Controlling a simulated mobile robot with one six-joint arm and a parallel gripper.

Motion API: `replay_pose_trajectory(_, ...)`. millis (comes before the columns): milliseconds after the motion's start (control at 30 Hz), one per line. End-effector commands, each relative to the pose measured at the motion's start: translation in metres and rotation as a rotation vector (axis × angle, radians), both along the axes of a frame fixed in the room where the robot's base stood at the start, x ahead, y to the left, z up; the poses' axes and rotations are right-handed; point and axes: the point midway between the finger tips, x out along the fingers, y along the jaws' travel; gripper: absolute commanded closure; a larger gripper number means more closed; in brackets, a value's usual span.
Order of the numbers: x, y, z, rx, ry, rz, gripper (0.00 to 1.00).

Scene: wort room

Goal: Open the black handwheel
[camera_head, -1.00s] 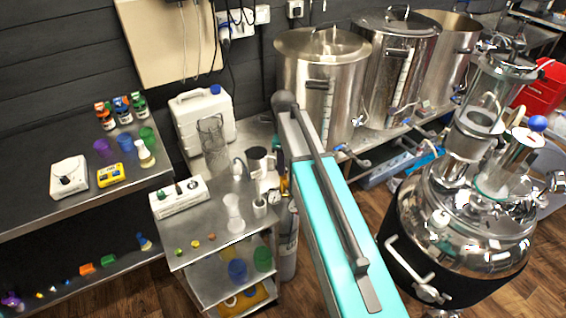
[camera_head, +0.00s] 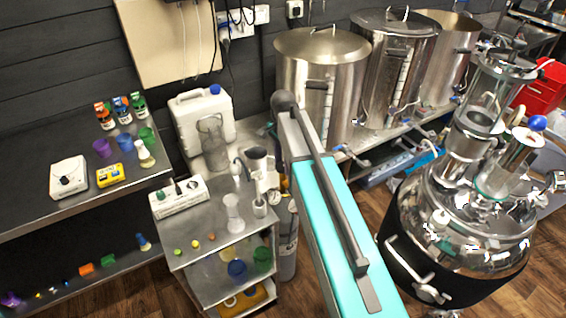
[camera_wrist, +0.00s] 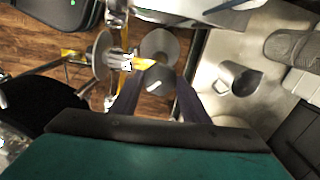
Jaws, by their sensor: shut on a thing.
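A dark grey round piece (camera_wrist: 158,82), which looks like the handwheel, sits between my fingertips in the wrist view. My gripper (camera_wrist: 157,88) is shut on it, one dark finger on each side. The fingers cover part of its rim, so I cannot tell how far it is turned. Below it in the head view, a grey gas cylinder (camera_head: 288,245) stands beside the steel cart. My teal arm hides the handwheel and gripper there.
Steel pots (camera_head: 322,90) stand behind. A large shiny vessel (camera_head: 460,230) is on the right. A round gauge-like disc (camera_wrist: 103,55) is beside my gripper. A metal mug (camera_wrist: 238,78) is nearby.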

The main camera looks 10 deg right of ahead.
Motion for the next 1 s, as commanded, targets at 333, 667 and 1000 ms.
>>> replay_pose_trajectory(333,0.0001,0.0005,0.0005,0.0,-0.001,0.328,0.81)
replay_pose_trajectory(667,0.0001,0.0006,0.0005,0.0,-0.001,0.639,0.81)
replay_pose_trajectory(1000,0.0002,0.0007,0.0005,0.001,-0.001,0.959,0.81)
